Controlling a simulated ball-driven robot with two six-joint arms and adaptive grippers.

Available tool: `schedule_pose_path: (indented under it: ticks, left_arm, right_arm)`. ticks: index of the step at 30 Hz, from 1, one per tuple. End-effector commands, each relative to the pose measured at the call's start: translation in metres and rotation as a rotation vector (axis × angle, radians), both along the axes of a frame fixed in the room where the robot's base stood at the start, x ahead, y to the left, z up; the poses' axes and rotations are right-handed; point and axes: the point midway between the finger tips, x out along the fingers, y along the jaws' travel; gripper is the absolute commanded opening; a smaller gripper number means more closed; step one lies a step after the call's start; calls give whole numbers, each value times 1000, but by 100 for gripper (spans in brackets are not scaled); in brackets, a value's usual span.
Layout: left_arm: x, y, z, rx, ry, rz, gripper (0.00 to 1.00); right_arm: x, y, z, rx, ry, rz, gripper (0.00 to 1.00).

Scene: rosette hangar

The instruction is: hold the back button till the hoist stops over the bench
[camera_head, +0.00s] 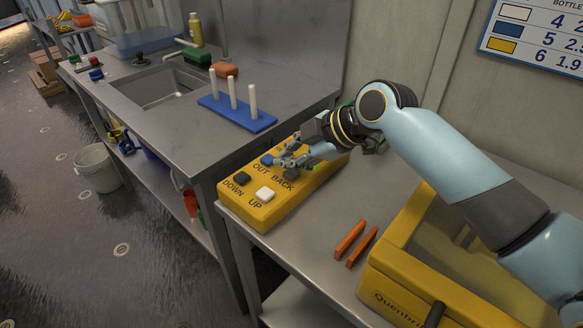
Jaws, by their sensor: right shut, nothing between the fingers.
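A yellow control box (276,207) lies on the right-hand metal table, close to its corner by the sink bench. A black button is labelled DOWN (241,177), a white one UP (265,194), and a blue one OUT (267,159). The BACK label (284,181) shows; its button is mostly hidden by my gripper. My right gripper (283,161) is shut and empty, its fingers over the box between the blue button and the BACK label. I cannot tell whether its fingertips touch a button. My left gripper and the hoist are not in view.
The metal bench (203,133) holds a sink (165,87) and a blue rack with white pegs (237,113). Two orange bars (350,240) and a yellow crate (390,275) lie on the right-hand table. A white bucket (97,167) stands on the floor at left.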

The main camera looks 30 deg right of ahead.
Motion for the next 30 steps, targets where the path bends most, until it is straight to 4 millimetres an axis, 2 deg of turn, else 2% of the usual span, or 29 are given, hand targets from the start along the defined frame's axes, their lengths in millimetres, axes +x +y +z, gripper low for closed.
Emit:
schedule_pose_path:
  ticks: [8,22,30]
  left_arm:
    - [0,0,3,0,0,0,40]
    - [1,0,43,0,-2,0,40]
    - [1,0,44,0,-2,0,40]
  right_arm:
    - [0,0,3,0,0,0,0]
    - [0,0,49,-1,-1,0,0]
    - [0,0,49,0,0,0,0]
